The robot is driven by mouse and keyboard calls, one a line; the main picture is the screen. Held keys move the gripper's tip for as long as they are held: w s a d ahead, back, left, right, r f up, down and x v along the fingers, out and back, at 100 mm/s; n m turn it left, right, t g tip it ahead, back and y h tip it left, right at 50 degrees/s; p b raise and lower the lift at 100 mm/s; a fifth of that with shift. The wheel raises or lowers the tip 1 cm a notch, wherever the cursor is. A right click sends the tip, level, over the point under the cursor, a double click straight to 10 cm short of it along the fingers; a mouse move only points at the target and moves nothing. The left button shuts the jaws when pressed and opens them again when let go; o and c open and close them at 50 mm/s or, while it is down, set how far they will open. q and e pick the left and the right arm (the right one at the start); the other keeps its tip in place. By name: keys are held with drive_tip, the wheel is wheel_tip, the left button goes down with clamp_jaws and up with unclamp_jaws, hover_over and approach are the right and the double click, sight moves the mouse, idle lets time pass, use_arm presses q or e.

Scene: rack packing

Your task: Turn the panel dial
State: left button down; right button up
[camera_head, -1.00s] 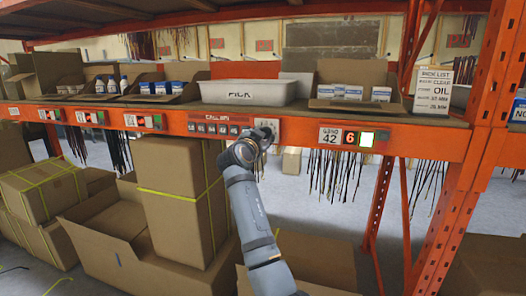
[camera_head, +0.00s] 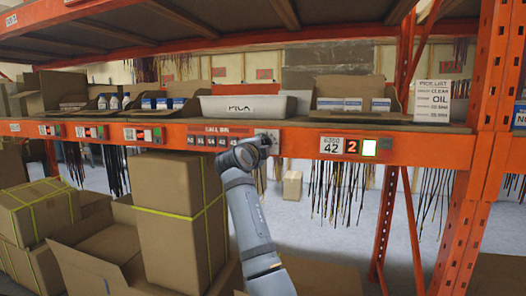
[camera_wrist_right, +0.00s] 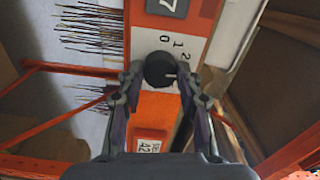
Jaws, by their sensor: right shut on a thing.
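The panel dial is a round black knob (camera_wrist_right: 160,70) with a small white mark. In the right wrist view it sits on a white plate (camera_wrist_right: 177,45) printed with digits. In the head view my gripper hides the knob, and only part of the plate (camera_head: 272,133) shows on the orange beam. My right gripper (camera_wrist_right: 161,76) is shut on the knob, one finger on each side; in the head view it is at the beam (camera_head: 262,142). My left gripper is out of view.
A white tray (camera_head: 235,106) marked PICK and open cartons (camera_head: 355,105) stand on the shelf above the beam. A pick list card (camera_head: 433,100) stands at the right. Cardboard boxes (camera_head: 170,215) fill the space below left. Dark cables hang under the beam.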

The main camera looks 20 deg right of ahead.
drive_tip(key=shift+m+b, duration=0.7)
drive_tip(key=shift+m, duration=2.9)
drive_tip(key=o, duration=1.2)
